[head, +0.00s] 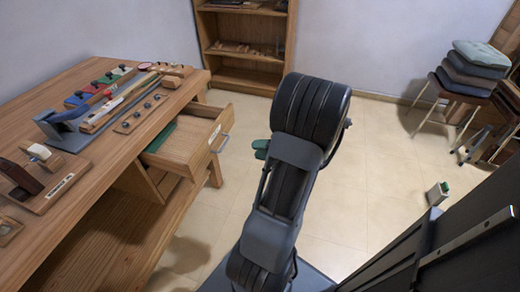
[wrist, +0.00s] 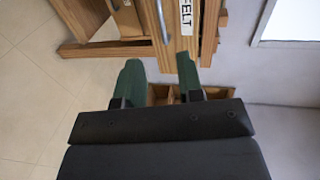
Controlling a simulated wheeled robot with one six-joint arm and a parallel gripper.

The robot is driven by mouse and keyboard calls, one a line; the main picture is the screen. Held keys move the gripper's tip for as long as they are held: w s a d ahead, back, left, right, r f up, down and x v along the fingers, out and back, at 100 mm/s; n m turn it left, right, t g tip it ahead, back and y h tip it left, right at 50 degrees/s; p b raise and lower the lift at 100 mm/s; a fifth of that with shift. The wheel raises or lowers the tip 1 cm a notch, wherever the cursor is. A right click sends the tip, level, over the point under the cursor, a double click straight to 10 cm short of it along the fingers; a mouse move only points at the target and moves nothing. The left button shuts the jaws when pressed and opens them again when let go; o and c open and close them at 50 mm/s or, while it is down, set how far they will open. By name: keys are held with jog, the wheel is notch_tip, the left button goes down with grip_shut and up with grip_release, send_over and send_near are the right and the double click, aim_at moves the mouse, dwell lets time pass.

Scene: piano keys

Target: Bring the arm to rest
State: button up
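My gripper (wrist: 158,72) shows in the wrist view with its two green fingers apart and nothing between them. In the head view only the green fingers of my gripper (head: 261,149) show, just left of my dark arm, which hides the rest. My arm is raised and bent over the floor, to the right of the workbench (head: 75,210). The gripper is apart from the open drawer (head: 187,145) in the head view.
The drawer sticks out from the bench with something green inside. Tools and coloured blocks (head: 105,77) lie on the bench top. A shelf unit (head: 245,50) stands at the back. Stools with stacked cushions (head: 470,75) stand at right. A small box (head: 437,193) sits on the floor. A FELT label (wrist: 187,18) shows.

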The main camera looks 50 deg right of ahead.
dwell(0.4)
jog(key=w+a+r+n+g+y+p, duration=0.35)
jog(key=a+r+n+g+p, duration=0.35)
jog(key=a+r+g+p, duration=0.75)
jog(key=a+r+n+t+h+p, duration=0.3)
jog(key=a+r+n+h+p, duration=0.4)
jog(key=a+r, duration=0.6)
notch_tip(320, 180, up, 3)
jog(key=h+p, duration=0.1)
jog(key=p, duration=0.1)
jog(key=shift+s+r+p, duration=0.15)
jog(key=shift+s+p, duration=0.2)
jog(key=shift+p, duration=0.05)
jog(key=shift+h, duration=0.25)
